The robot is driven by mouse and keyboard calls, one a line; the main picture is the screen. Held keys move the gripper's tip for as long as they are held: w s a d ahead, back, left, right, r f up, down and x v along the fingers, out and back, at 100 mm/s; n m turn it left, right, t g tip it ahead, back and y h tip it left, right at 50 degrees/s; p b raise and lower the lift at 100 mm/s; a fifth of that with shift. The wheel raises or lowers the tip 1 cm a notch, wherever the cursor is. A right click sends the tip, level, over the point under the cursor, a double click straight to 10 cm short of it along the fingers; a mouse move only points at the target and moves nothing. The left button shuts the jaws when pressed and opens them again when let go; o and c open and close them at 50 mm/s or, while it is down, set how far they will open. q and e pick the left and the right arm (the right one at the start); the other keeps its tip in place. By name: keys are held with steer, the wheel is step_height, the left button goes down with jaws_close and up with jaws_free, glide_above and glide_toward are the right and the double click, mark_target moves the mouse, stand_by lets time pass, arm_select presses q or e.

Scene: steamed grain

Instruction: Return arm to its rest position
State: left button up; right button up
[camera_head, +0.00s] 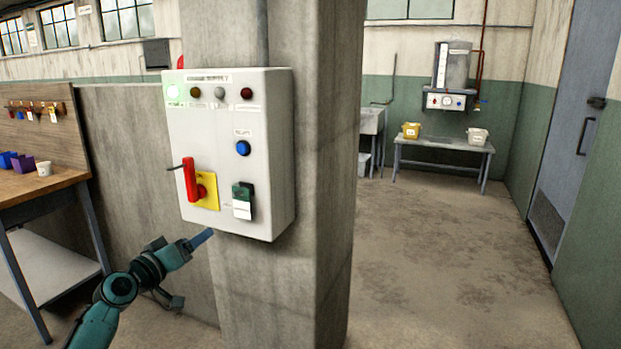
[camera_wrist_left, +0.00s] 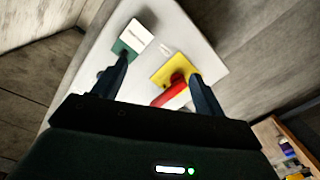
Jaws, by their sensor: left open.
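My left gripper (camera_head: 205,237) is at the lower left of the head view, just below and in front of the control box (camera_head: 240,110). In the left wrist view my gripper (camera_wrist_left: 160,78) is open, with its two dark fingers apart and nothing between them. The box is on a concrete pillar and also fills the middle of the wrist view (camera_wrist_left: 180,30). It carries a red handle (camera_head: 189,180) on a yellow plate, a green and white piece (camera_head: 242,200), a blue button (camera_head: 243,148) and a lit green lamp (camera_head: 173,92). My right gripper is not in view.
The concrete pillar (camera_head: 320,180) stands behind the box. A workbench (camera_head: 60,182) with bins stands at the left. Open floor (camera_head: 430,240) lies to the right, with a low table (camera_head: 440,145) at the back and a door (camera_head: 580,130) at the right.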

arm_select(q)
steer(key=w+a+m+y, duration=0.1)
steer(key=a+m+y, duration=0.4)
steer(key=a+y, duration=0.35)
steer(key=s+d+f+m+g+h, duration=0.1)
steer(key=s+d+f+h, duration=0.1)
steer(key=s+d+f, duration=0.55)
steer(key=s+d+f+g+h, duration=0.1)
steer(key=s+d+f, duration=0.3)
steer(key=s+f, duration=0.7)
steer(key=s+d+f+g, duration=0.1)
steer(key=s+d+f, duration=0.1)
steer(key=s, duration=0.5)
steer(key=s+d+f+g+h, duration=0.1)
steer(key=s+d+f, duration=0.2)
steer(key=s, duration=0.4)
steer(key=s+d+f+n+g+h, duration=0.1)
steer(key=s+d+f, duration=0.2)
steer(key=s, duration=0.4)
steer(key=shift+d+f+g, duration=0.25)
steer(key=shift+d+g, duration=0.15)
steer(key=shift+d, duration=0.3)
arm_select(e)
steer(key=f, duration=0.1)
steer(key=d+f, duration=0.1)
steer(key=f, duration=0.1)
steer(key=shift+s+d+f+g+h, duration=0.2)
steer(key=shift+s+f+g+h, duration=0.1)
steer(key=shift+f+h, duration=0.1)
